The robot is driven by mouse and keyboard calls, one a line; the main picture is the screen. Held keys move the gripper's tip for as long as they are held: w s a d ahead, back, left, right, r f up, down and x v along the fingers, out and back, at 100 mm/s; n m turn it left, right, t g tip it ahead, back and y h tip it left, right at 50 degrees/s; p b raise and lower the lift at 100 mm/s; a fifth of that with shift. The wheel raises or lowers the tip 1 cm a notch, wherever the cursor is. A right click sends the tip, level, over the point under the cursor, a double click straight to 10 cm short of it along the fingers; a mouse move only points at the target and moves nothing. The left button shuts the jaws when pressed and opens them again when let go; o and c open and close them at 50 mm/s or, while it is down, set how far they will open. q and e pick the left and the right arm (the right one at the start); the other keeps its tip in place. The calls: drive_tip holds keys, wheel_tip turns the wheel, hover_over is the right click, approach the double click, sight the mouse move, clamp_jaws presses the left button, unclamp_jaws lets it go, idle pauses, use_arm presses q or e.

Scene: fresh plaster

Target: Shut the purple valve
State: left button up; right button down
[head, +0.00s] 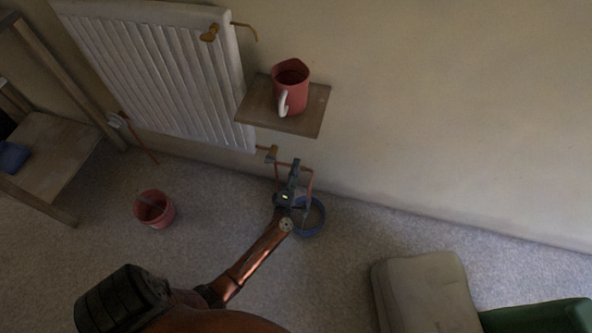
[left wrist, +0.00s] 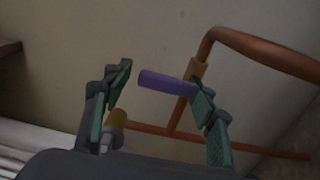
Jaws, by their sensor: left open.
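The purple valve lever (left wrist: 165,83) shows in the left wrist view, sticking out sideways from a copper pipe (left wrist: 255,50) with a brass fitting (left wrist: 197,70). My left gripper (left wrist: 160,80) is open, with one finger on each side of the lever. The lever's right end meets or passes behind the right finger; I cannot tell if they touch. In the head view my left gripper (head: 290,180) is in front of the copper pipework (head: 309,180) below the radiator, and it hides the valve. My right gripper is not in view.
A white radiator (head: 160,70) hangs on the wall. A wooden shelf (head: 312,122) with a red mug (head: 291,85) is above the pipework. A blue bucket (head: 318,222) stands below it, a red bucket (head: 155,208) to the left. A pale cushioned seat (head: 425,285) is at lower right.

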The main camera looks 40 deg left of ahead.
use_arm(q)
drive_tip(key=shift+s+d, duration=0.1)
drive_tip(key=shift+s, duration=0.1)
drive_tip(key=v, duration=1.1)
drive_tip(key=shift+s, duration=0.25)
drive_tip(key=shift+d, duration=0.1)
